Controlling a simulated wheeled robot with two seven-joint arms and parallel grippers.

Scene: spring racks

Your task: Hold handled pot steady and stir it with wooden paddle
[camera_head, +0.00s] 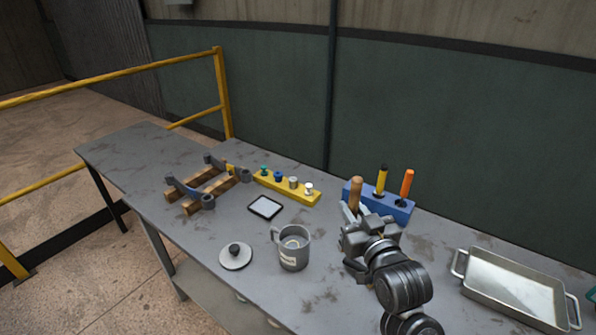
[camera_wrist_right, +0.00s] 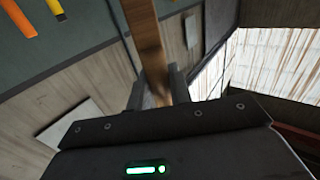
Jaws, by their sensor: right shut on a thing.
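The grey handled pot (camera_head: 294,250) stands upright and open on the table, its handle toward the left. A round grey lid with a dark knob (camera_head: 235,255) lies beside it on the left. My right gripper (camera_head: 358,222) is right of the pot, in front of the blue holder, and is shut on the wooden paddle (camera_head: 356,190). The paddle's rounded wooden end points up above the gripper; its lower part is hidden. In the right wrist view the paddle (camera_wrist_right: 145,40) runs up from between the fingers (camera_wrist_right: 156,90). My left gripper is not in view.
The blue holder (camera_head: 390,208) with a yellow-handled and an orange-handled tool stands behind my right gripper. A metal tray (camera_head: 512,290) lies at the right. A yellow block with several knobs (camera_head: 287,188), a wooden rack (camera_head: 205,190) and a small dark-framed pad (camera_head: 265,207) are behind the pot.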

